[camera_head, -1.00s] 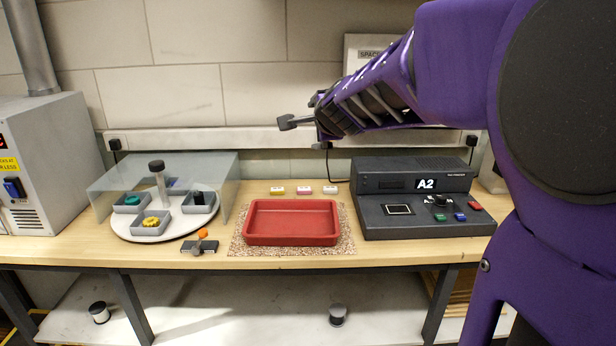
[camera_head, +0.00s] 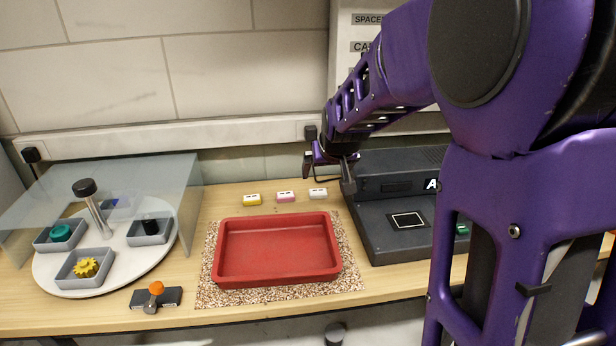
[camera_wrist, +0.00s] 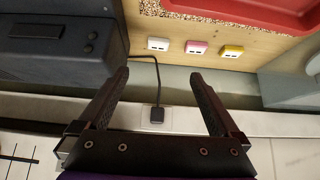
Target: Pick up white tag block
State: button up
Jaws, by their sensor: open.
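The white tag block (camera_head: 318,193) lies on the bench behind the red tray, the rightmost of a row of three small blocks. In the wrist view the white tag block (camera_wrist: 158,44) is the leftmost of the row, beyond the fingertips and apart from them. My gripper (camera_head: 331,175) hangs just above and to the right of the white block in the head view. In the wrist view my gripper (camera_wrist: 158,78) has its two fingers spread wide with nothing between them but a view of the wall plug and cable.
A pink block (camera_head: 286,196) and a yellow block (camera_head: 252,199) sit left of the white one. The red tray (camera_head: 277,281) lies on a speckled mat in front. A dark A2 device (camera_head: 385,225) stands close on the right. A clear shield covers a turntable (camera_head: 45,275) at left.

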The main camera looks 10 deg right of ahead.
send_near(318, 193)
jog(key=x, duration=0.2)
jog(key=shift+w+a+f+b, duration=0.2)
jog(key=shift+w+f+b, duration=0.05)
jog(key=shift+b, duration=0.05)
jog(key=shift+d+x, duration=0.15)
jog(key=shift+x, duration=1.2)
jog(key=shift+d+x, duration=0.1)
jog(key=shift+x, duration=1.25)
jog(key=c, duration=1.4)
